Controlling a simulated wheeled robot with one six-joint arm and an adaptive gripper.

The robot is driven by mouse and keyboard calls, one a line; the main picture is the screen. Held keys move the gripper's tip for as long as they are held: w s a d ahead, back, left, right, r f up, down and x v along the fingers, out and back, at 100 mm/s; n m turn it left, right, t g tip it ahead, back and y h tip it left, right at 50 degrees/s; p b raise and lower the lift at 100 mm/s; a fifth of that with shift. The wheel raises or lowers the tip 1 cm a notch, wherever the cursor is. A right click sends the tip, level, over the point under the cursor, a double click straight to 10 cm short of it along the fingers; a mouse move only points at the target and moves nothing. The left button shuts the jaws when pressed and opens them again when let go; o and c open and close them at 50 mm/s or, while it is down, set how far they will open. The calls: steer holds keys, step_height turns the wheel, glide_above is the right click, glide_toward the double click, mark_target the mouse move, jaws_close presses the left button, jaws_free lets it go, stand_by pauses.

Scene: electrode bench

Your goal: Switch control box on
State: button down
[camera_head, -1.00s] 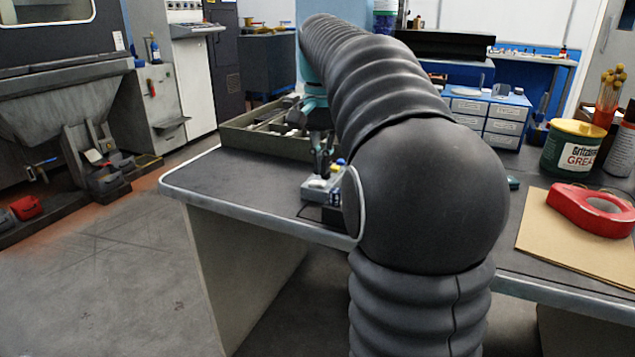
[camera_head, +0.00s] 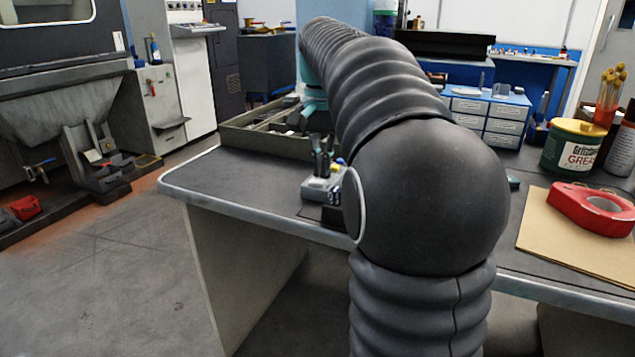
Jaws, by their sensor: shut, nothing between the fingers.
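The control box (camera_head: 317,190) is a small light-grey box near the bench's front edge. My arm hides its right side. Something small and yellow shows at its back right, and its switch cannot be made out. My gripper (camera_head: 322,172) is dark, with its fingers pointing down, and shut with nothing held. Its fingertips are just above or at the top of the box; I cannot tell whether they touch it.
The bench (camera_head: 215,180) is clear to the left of the box. A compartment tray (camera_head: 240,139) stands behind it. A green grease tin (camera_head: 571,147) and a red tape roll (camera_head: 577,205) on brown board (camera_head: 545,240) are at the right. My arm blocks the middle.

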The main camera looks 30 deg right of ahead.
mark_target(322, 181)
steer(key=shift+f+b, duration=0.5)
steer(key=shift+f, duration=0.3)
stand_by(0.4)
step_height(322, 181, up, 5)
steer(key=p, duration=0.4)
steer(key=shift+p, duration=0.4)
steer(key=shift+r, duration=1)
steer(key=s+a+f+n+t, duration=0.2)
steer(key=s+a+f+n, duration=0.3)
steer(key=s, duration=0.5)
steer(key=s+a+f+n+t, duration=0.3)
steer(key=s+a+f+n, duration=0.2)
steer(key=s+a+f, duration=0.4)
step_height(322, 181, down, 3)
steer(key=shift+s+a+f+t, duration=0.1)
steer(key=shift+s+a+t, duration=0.25)
steer(key=shift+s, duration=0.65)
